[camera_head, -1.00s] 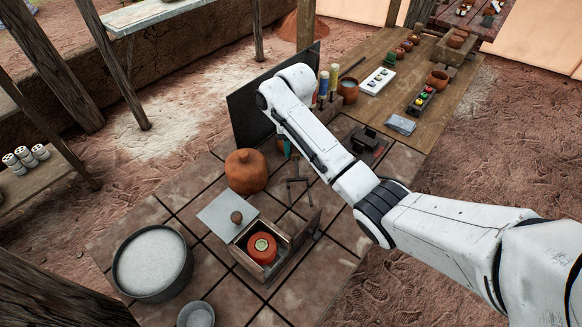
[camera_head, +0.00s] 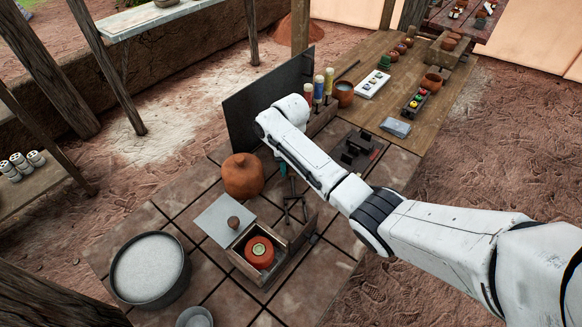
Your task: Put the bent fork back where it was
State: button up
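My gripper (camera_head: 296,218) is the dark two-fingered shape below my white forearm. Its fingers point down and stand apart, with nothing visible between them.
The box holds an orange-red pot (camera_head: 259,253); a grey lid with a knob (camera_head: 224,218) lies at its left. A round clay jar (camera_head: 242,176) and a dark upright panel (camera_head: 240,115) stand behind. A pan of white stuff (camera_head: 150,268) is at left.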

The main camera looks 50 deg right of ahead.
jog(key=o, duration=0.3)
jog(key=shift+o, duration=0.2)
notch_tip(320, 180, up, 12)
jog(key=shift+w+r+p, duration=0.15)
jog(key=shift+p, duration=0.25)
jog(key=shift+d, duration=0.1)
dwell(0.5)
